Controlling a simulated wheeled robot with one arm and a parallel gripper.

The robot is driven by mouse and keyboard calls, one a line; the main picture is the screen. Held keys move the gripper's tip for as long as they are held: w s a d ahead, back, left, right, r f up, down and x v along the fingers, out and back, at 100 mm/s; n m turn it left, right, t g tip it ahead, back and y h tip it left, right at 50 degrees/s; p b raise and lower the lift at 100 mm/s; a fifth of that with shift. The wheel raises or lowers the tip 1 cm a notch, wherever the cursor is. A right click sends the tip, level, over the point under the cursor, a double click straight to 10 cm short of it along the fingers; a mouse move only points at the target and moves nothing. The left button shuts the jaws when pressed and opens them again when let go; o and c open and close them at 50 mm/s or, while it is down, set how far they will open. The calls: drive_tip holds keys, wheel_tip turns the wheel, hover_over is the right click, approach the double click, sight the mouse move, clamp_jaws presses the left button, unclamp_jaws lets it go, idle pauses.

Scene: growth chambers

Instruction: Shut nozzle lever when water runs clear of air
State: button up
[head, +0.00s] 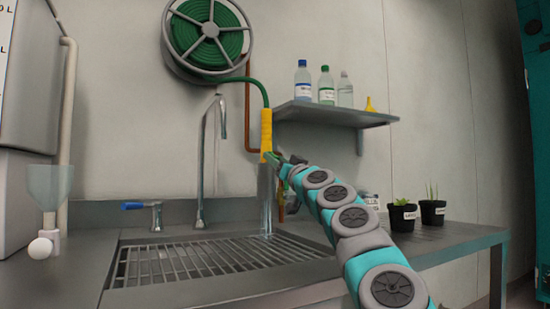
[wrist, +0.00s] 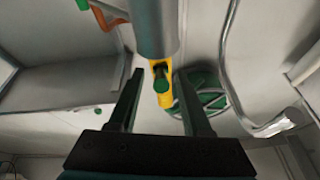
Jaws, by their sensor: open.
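The yellow spray nozzle (head: 266,130) hangs upright on the green hose, right of the reel. A stream of water (head: 267,205) falls from it into the sink; whether it carries air bubbles I cannot tell. My gripper (head: 280,160) is at the nozzle's lower end, on its right side. In the wrist view the two dark fingers stand apart, with the yellow nozzle (wrist: 164,97) and a green lever-like piece (wrist: 160,79) seen between them. Contact with either finger cannot be told.
The hose reel (head: 209,37) is on the wall. A faucet (head: 205,150) and blue-handled valve (head: 142,206) stand behind the sink grate (head: 200,262). A shelf (head: 335,115) with bottles is right of the nozzle. Potted plants (head: 418,215) stand on the right counter.

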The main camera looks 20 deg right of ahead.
drive_tip(key=shift+w+a+r, duration=0.1)
drive_tip(key=shift+w+r, duration=0.1)
drive_tip(key=shift+w, duration=0.2)
drive_tip(key=shift+c, duration=0.3)
clamp_jaws()
idle(0.3)
